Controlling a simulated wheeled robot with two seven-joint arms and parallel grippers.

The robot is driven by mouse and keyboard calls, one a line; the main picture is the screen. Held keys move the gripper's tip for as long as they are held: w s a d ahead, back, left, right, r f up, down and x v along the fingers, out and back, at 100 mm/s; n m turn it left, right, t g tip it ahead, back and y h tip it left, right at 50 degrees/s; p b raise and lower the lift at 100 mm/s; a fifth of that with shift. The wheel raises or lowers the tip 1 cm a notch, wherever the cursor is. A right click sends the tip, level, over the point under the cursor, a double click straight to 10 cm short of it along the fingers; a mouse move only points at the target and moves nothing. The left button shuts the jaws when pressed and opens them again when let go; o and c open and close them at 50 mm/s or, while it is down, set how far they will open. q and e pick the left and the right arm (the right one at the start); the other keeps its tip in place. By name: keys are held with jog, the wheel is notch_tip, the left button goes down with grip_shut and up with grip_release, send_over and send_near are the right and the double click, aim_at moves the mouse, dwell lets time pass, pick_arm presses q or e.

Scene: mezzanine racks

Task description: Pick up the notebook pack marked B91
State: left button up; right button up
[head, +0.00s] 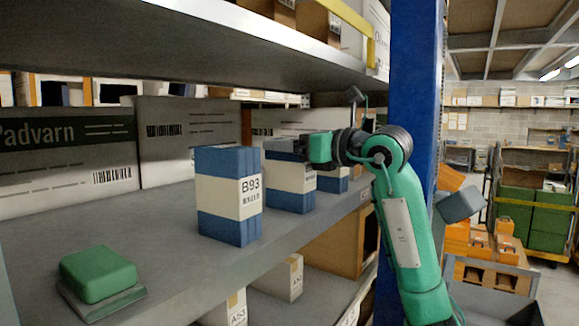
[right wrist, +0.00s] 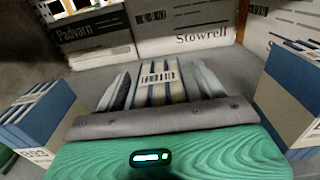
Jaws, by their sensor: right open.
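Several blue notebook packs with white bands stand in a row on the grey shelf (head: 165,215). The nearest pack (head: 230,195) is marked B93. The middle pack (head: 289,178) stands behind it; its marking is too small to read. A third pack (head: 333,182) stands farther back, partly hidden. I cannot read B91 on any pack. My right gripper (head: 293,147) is open at the top of the middle pack. In the right wrist view its fingers (right wrist: 160,82) stand on either side of that pack, whose barcode shows between them. My left gripper is not in view.
A green block (head: 98,275) on a flat base lies at the shelf's front left. Large cartons (head: 187,140) line the back. An upper shelf (head: 240,35) hangs above, and a blue post (head: 412,80) stands right. Neighbouring packs flank the gripper.

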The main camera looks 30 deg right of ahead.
jog(key=shift+s, duration=0.1)
jog(key=shift+c, duration=0.6)
grip_shut()
jog(key=shift+d, duration=0.1)
jog(key=shift+r, duration=0.15)
